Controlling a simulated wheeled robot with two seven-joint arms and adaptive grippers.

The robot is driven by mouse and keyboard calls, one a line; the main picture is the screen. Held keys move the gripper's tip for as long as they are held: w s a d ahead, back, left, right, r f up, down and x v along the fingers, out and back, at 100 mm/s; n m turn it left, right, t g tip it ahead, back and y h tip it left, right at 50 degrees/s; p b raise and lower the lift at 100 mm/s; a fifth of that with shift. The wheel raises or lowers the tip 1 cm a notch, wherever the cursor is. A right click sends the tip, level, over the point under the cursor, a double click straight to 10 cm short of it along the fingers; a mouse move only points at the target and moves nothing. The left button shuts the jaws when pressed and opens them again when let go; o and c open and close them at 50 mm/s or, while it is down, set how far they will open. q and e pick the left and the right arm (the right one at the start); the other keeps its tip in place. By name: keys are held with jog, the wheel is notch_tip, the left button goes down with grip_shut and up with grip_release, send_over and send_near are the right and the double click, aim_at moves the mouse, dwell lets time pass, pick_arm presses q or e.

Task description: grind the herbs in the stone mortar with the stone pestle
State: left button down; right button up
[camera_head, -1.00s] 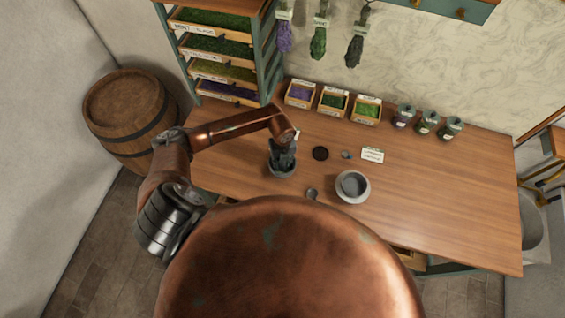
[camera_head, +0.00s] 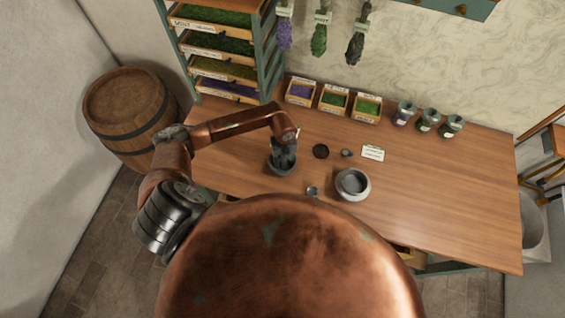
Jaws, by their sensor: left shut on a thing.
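The herbs inside the mortar cannot be made out. My right gripper is not in view.
On the wooden bench (camera_head: 430,200) are a pale round bowl (camera_head: 364,188), a small cup (camera_head: 312,190), a black disc (camera_head: 320,151) and a white card (camera_head: 373,152). Herb boxes (camera_head: 333,99) and several jars (camera_head: 428,120) line the back. The bench's right side is clear.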

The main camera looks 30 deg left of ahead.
pick_arm(q)
jog(key=shift+a, duration=0.65)
jog(key=shift+s+d, duration=0.15)
jog(key=shift+d, duration=0.7)
jog(key=shift+w+a, duration=0.45)
jog(key=shift+a, duration=0.2)
notch_tip(320, 180, up, 9)
jog(key=p, duration=0.6)
jog(key=shift+f, duration=0.1)
